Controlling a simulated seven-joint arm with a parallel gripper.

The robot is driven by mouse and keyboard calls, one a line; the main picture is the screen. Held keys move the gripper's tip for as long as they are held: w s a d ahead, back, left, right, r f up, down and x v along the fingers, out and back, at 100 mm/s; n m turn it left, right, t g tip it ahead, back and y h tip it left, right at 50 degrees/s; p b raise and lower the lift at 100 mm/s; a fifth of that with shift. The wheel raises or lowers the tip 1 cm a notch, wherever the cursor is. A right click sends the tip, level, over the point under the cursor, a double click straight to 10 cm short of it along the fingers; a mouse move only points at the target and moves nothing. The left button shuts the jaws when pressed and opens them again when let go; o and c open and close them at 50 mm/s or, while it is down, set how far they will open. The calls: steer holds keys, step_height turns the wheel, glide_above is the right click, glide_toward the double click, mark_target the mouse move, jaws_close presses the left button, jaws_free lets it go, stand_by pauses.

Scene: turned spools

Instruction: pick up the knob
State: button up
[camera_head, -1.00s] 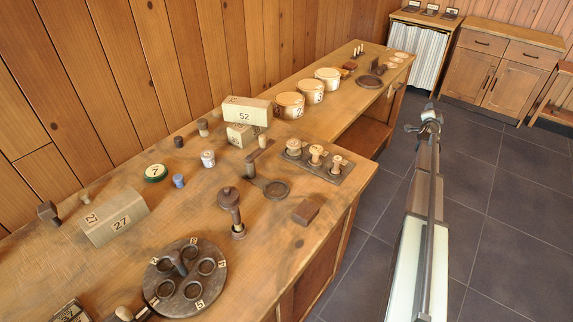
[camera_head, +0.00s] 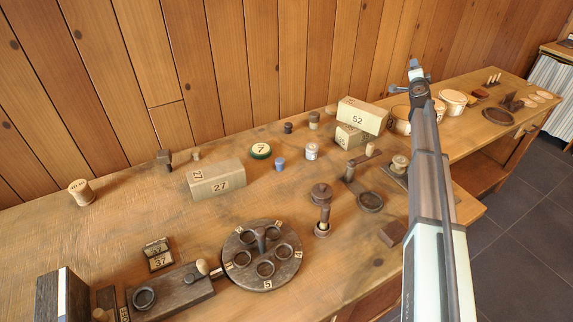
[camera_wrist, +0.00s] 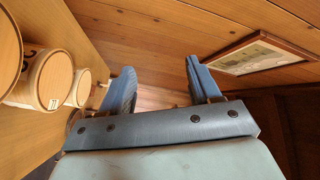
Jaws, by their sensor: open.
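Several knob-like pieces stand on the long wooden table, and I cannot tell which one is the knob. A dark piece with a round head (camera_head: 322,192) stands near the middle of the table. A pale round-headed piece (camera_head: 202,267) stands at the end of a dark block. A small dark piece (camera_head: 165,158) stands near the back left. My gripper (camera_head: 415,68) is raised over the right part of the table, away from all of these. In the wrist view my gripper (camera_wrist: 160,85) is open, with nothing between its fingers.
A dark round tray with rings (camera_head: 262,285) and a block marked 27 (camera_head: 217,180) lie on the left half. Boxes marked 52 (camera_head: 362,116) stand at the back, beside round lidded boxes (camera_head: 453,102). The plank wall is close behind.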

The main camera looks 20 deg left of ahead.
steer(key=s+a+r+n+g+y, duration=0.1)
steer(key=s+a+r+n+y, duration=0.2)
steer(key=a, duration=0.6)
steer(key=s+a+n+g+y, duration=0.1)
steer(key=s+a+n+y, duration=0.2)
steer(key=a, duration=0.5)
steer(key=s+a+f+n+g+y, duration=0.1)
steer(key=s+a+n+g+y, duration=0.45)
steer(key=s+a+n, duration=0.8)
steer(key=n+g+h, duration=0.9)
steer(key=n+g, duration=0.2)
glide_toward(280, 160)
steer(key=shift+x, duration=5.1)
steer(key=shift+c, duration=0.2)
steer(key=c, duration=1.1)
